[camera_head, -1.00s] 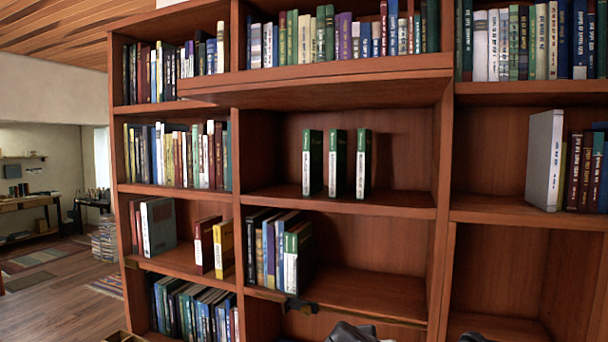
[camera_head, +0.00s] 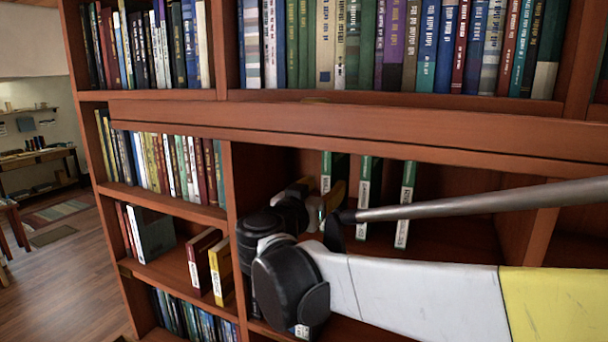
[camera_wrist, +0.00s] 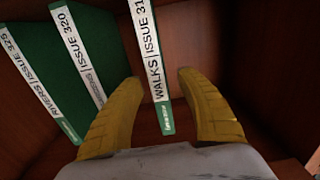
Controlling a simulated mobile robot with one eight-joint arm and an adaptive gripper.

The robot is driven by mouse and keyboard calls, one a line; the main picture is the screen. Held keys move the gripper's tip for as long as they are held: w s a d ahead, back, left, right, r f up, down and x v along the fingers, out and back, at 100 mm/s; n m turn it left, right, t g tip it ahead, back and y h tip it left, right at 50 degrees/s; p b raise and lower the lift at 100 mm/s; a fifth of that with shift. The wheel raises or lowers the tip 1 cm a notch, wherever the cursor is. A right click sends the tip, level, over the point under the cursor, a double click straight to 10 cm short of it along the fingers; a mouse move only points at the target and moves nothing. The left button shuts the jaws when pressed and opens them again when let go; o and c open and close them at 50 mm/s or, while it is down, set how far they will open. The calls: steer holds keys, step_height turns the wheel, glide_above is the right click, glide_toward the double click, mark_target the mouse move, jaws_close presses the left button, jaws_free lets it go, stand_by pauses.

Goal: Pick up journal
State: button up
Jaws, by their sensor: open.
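Three slim green journals with white spine labels stand apart on one shelf: the left one (camera_head: 326,172), the middle one (camera_head: 366,190) and the right one (camera_head: 405,205). My gripper (camera_head: 332,198) is in front of the left journal in the head view and partly covers it. In the wrist view my open yellow fingers (camera_wrist: 160,80) lie on either side of a journal labelled "WALKS" (camera_wrist: 152,50). Whether they touch it is unclear. Journals marked "ISSUE 320" (camera_wrist: 84,55) and "RIVERS" (camera_wrist: 38,85) stand left of the fingers there.
A shelf board (camera_head: 330,128) runs close above the journals. An upright divider (camera_head: 235,200) stands left of my gripper. Books fill the shelf above (camera_head: 400,50), and a yellow book (camera_head: 221,272) stands in the left bay. My arm hides much of the lower shelf.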

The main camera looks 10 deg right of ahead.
mark_target(335, 181)
steer(key=x, duration=0.2)
steer(key=p+x, duration=0.1)
steer(key=x, duration=0.1)
steer(key=f+x, duration=0.1)
steer(key=x, duration=0.1)
steer(key=shift+w+d, duration=0.2)
steer(key=shift+d, duration=0.15)
steer(key=shift+s+a+r, duration=0.1)
steer(key=shift+s, duration=0.05)
jaws_close()
